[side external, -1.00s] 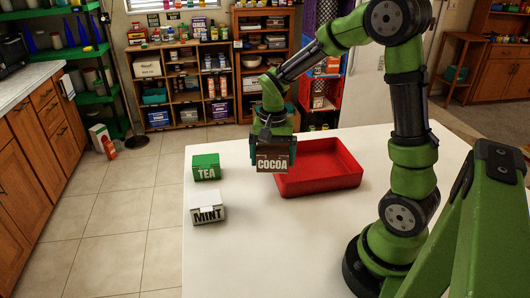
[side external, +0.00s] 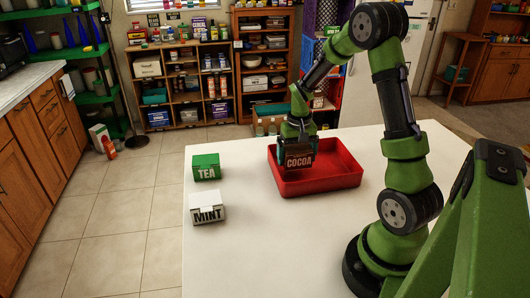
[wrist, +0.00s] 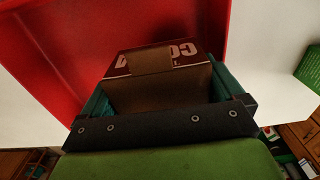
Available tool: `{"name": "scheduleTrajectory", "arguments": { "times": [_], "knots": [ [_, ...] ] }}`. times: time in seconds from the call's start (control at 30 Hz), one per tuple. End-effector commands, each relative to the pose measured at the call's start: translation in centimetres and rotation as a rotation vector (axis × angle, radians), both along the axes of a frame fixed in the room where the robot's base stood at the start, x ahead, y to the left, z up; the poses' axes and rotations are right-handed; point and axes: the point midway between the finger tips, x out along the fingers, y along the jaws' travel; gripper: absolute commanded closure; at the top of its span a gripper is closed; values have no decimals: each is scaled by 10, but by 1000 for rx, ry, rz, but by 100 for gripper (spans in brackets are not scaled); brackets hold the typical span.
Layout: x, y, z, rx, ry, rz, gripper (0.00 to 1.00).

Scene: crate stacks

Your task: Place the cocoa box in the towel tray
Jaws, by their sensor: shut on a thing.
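The brown cocoa box (side external: 299,160) with white lettering is held in my gripper (side external: 299,148), which is shut on it. In the side view the box overlaps the left part of the red tray (side external: 318,184). The wrist view shows the cocoa box (wrist: 160,75) between the fingers, with the red tray (wrist: 235,25) behind it. I cannot tell whether the underside of the box touches the tray floor. The right part of the tray floor is bare.
A green tea box (side external: 206,168) and a white mint box (side external: 207,208) stand on the white table (side external: 265,240) left of the tray. The front middle of the table is clear. Shelves (side external: 180,85) stand well behind the table.

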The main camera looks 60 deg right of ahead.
Motion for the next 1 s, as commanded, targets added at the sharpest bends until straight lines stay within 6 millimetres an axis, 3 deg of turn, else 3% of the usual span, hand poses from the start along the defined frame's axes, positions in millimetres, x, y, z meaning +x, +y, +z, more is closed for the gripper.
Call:
{"name": "scheduleTrajectory", "arguments": {
  "times": [0.23,0.63,0.67,0.7,1.0],
  "knots": [
    [-1,1,-33,3,3,-1,39],
    [0,0,-38,1,1,-2,39],
    [0,0,-39,1,1,-2,4],
    [0,0,-38,1,1,-2,0],
    [0,0,-34,0,-1,-2,0]
  ]
}}
